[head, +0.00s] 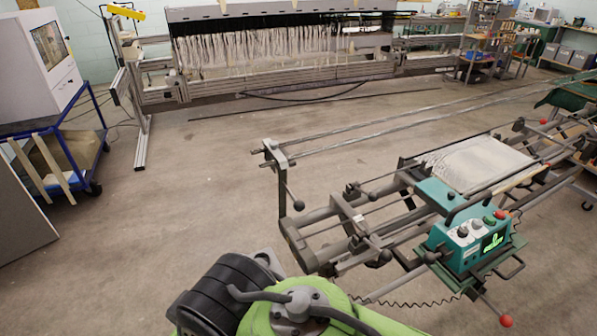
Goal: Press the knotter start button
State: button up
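The knotter (447,237) is a teal box mounted on the rails of a metal frame at the right. Its sloped top panel carries dark knobs, a small green button (489,220), a red button (501,214) and a lit green display (493,243). No label is readable, so I cannot confirm which control is the start button; the green one looks most like it. A green and black part of my arm shows at the bottom centre, left of the knotter and apart from it. My gripper is not in view.
The rail frame (300,245) with ball-ended levers (506,321) surrounds the knotter. A coiled cable (415,303) hangs below it. A loom (280,50) stands at the back, and a blue cart (90,150) at the left. The floor between is clear.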

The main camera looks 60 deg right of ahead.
aim_at(490, 219)
jog(key=z, duration=3.5)
